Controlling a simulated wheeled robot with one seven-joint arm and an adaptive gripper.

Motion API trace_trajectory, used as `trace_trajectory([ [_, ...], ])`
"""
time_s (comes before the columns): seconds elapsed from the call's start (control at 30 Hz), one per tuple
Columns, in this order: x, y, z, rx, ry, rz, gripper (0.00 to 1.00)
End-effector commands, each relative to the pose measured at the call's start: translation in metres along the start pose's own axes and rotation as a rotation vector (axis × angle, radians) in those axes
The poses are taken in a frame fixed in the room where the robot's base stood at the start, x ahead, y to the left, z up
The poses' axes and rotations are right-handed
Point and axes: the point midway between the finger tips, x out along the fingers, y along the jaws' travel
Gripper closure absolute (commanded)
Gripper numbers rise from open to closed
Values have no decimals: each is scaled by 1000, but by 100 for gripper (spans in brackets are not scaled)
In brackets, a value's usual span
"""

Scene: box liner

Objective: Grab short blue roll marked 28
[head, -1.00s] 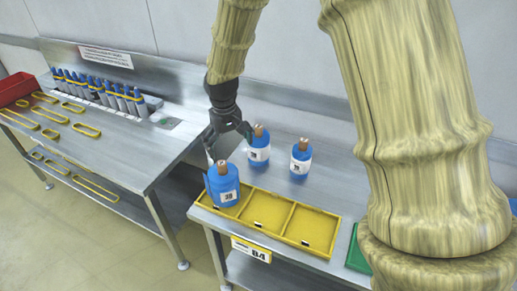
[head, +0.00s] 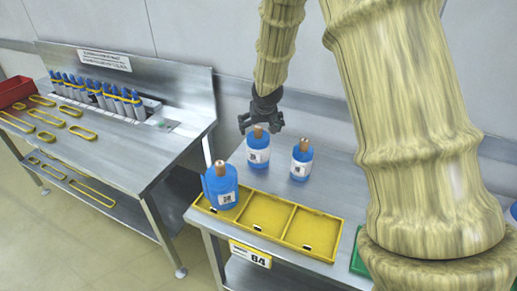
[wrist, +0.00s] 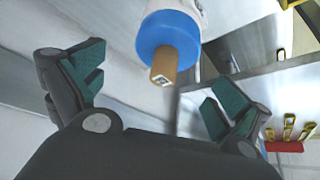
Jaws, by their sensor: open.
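Three blue rolls with brown cores and white labels stand upright at the metal table: a front left roll (head: 221,190) at the left end of the yellow tray (head: 271,214), a middle roll (head: 258,158) behind it, and a right roll (head: 302,168). The printed numbers are too small to read surely, so I cannot tell which is 28. My gripper (head: 260,124) is open and empty, just above and behind the middle roll. In the wrist view, a blue roll (wrist: 168,32) with its brown core shows ahead, between and beyond the spread fingers, apart from them.
The yellow tray's middle and right compartments look empty. A left table holds a row of blue-grey bottle-like items (head: 98,90), yellow loops (head: 83,133) and a red bin (head: 15,91). A green item (head: 358,256) lies at the right, partly behind my arm.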

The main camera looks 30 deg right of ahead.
Motion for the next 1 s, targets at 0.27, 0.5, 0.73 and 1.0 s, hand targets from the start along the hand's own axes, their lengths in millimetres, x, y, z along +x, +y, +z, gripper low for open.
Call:
trace_trajectory([
  [0.27, 14, -1, 0, -1, -1, 0, 0],
  [0.5, 27, -3, -2, -2, -1, 1, 0],
  [0.73, 50, -5, -5, -1, -2, 1, 0],
  [1.0, 66, -5, -5, -1, -1, 1, 0],
])
